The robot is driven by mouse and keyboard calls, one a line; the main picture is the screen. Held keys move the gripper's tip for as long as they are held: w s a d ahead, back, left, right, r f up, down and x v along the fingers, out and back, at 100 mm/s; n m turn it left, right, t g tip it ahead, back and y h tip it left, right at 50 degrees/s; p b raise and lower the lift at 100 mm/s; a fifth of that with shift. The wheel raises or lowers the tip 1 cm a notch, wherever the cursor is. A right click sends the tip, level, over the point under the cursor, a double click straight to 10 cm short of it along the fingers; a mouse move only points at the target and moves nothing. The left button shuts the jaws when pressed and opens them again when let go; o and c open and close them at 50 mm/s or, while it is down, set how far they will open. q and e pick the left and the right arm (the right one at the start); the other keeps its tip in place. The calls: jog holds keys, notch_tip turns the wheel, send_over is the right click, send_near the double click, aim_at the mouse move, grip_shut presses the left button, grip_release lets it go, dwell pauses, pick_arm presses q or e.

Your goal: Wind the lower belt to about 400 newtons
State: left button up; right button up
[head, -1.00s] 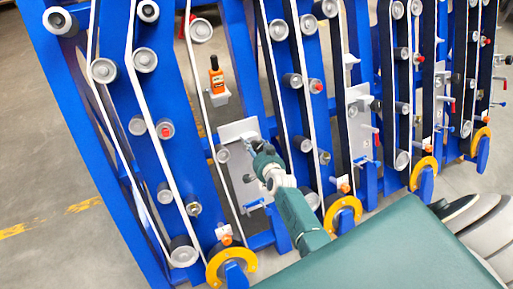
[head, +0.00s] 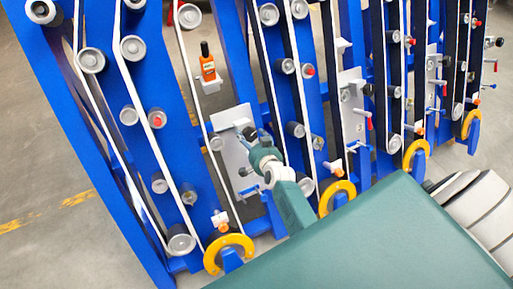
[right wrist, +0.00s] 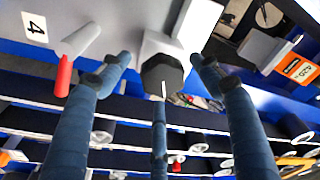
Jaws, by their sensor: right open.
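My right gripper (head: 250,134) is at a pale plate (head: 228,118) on the blue frame in the head view. In the right wrist view its fingers (right wrist: 161,62) are open, spread either side of a dark faceted knob (right wrist: 162,76) with a white mark; a third finger is below it. Gaps show beside the knob. A red-handled lever (right wrist: 64,75) sits left of it, near a label "4" (right wrist: 35,28). An orange meter (head: 208,68) stands on a bracket in the head view; its reading is too small there. White belts (head: 160,140) run over grey rollers. My left gripper is out of view.
Blue uprights (head: 95,190) stand close on both sides of the plate. Yellow ring parts (head: 228,254) stick out at the bottom. In the right wrist view the orange meter (right wrist: 298,68) is right of the fingers, beside a grey block (right wrist: 262,48). Open concrete floor lies at left.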

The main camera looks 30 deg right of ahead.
jog(key=v, duration=0.8)
jog(key=shift+s+a, duration=0.25)
jog(key=w+f+n+b, duration=0.1)
jog(key=w+n+b, duration=0.1)
jog(key=w+n, duration=0.1)
jog(key=w+d+f+n+y+b, duration=0.1)
jog(key=w+n+b, duration=0.2)
jog(key=n, duration=0.1)
jog(key=w+d+f+n+b, duration=0.1)
jog(key=w+n+b, duration=0.1)
jog(key=w+n, duration=0.2)
jog(key=shift+d+f+t+y, duration=0.25)
jog(key=shift+t+y, duration=0.05)
